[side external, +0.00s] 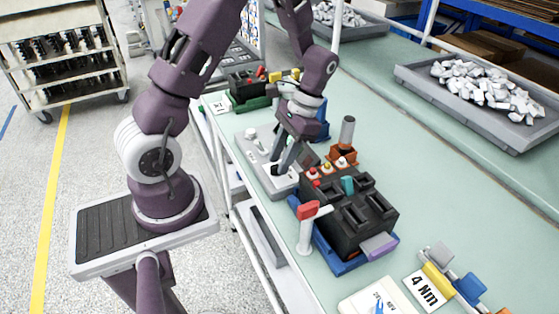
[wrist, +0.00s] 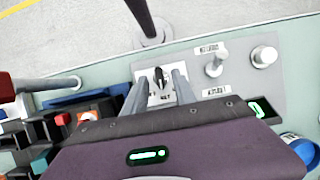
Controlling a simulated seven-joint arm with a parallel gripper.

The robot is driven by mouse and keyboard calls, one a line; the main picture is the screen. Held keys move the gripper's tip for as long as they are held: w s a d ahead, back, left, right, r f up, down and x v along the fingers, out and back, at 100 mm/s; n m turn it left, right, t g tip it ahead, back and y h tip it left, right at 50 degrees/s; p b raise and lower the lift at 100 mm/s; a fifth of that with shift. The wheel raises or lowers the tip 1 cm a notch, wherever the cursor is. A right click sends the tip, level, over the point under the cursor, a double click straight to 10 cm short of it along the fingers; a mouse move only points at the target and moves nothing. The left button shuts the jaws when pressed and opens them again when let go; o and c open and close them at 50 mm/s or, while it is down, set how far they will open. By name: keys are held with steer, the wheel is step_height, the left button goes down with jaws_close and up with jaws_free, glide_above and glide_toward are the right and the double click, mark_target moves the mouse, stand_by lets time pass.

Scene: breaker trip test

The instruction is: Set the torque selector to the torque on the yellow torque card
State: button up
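The torque selector, a black knob (wrist: 159,84) on a white plate, sits on a grey panel (wrist: 235,88) in the wrist view. My gripper (wrist: 159,88) is open, with one finger on each side of the knob and visible gaps between. In the side external view my gripper (side external: 279,168) reaches down to the panel (side external: 247,138) and mostly hides the knob. A card reading "4 Nm" (side external: 426,290) stands by a yellow clip (side external: 438,278) at the lower right. The knob's scale markings are too small to read.
A black breaker block (side external: 350,210) on a blue base stands right of my gripper, with a red-topped post (side external: 308,222) in front. The panel also carries a toggle (wrist: 215,64) and a round button (wrist: 264,56). A parts tray (side external: 485,95) lies at the back right.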

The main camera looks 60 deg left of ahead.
steer(key=v, duration=0.6)
steer(key=s+d+r+t, duration=0.4)
steer(key=d+r+t, duration=0.15)
steer(key=r, duration=0.55)
steer(key=s+d+r+t, duration=0.4)
steer(key=s+d+r, duration=0.1)
steer(key=s, duration=0.5)
steer(key=shift+d+t, duration=0.35)
steer(key=shift+d, duration=0.1)
